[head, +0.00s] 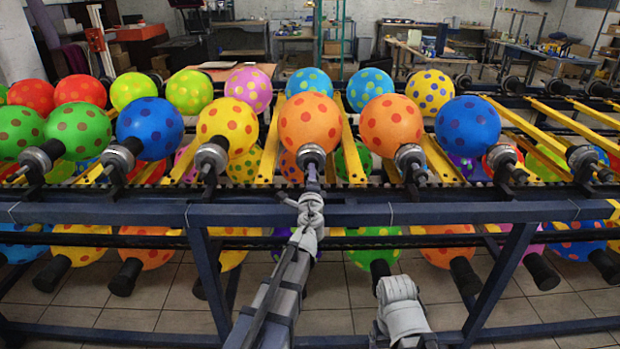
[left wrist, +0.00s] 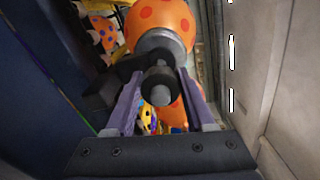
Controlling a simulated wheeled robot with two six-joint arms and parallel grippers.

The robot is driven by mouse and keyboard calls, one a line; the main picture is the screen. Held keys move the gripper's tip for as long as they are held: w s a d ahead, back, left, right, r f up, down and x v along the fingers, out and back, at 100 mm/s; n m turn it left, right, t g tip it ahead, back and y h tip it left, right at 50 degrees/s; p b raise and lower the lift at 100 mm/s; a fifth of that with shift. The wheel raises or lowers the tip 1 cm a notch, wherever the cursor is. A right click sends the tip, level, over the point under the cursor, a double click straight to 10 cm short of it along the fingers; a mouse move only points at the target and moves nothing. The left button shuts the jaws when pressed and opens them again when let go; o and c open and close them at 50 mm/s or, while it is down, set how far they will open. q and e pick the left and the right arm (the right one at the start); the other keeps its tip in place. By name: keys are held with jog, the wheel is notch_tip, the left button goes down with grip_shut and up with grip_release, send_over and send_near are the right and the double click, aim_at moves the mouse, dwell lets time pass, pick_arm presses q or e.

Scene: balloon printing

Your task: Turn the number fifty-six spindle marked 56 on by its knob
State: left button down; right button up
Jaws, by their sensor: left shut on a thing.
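My left gripper (head: 311,178) reaches up to the spindle (head: 310,153) below an orange balloon with red dots (head: 309,122), near the middle of the rack's upper row. In the left wrist view, its two purple-grey fingers (left wrist: 160,98) sit on either side of the spindle's dark knob (left wrist: 162,76), and the gripper is shut on it. The orange balloon (left wrist: 158,20) sits on the grey spindle collar just beyond. No number 56 can be read in either view. Part of my right arm shows at the lower right in the head view, but its gripper does not show.
A dark blue rack rail (head: 430,213) runs across in front of me. Neighbouring spindles hold a yellow balloon (head: 228,124) on the left and another orange balloon (head: 391,125) on the right. More balloons hang below the rail. One spindle at right (head: 582,160) is bare.

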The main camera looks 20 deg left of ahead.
pick_arm(q)
jog(key=shift+c, duration=1.3)
grip_release()
jog(key=shift+v, duration=3.9)
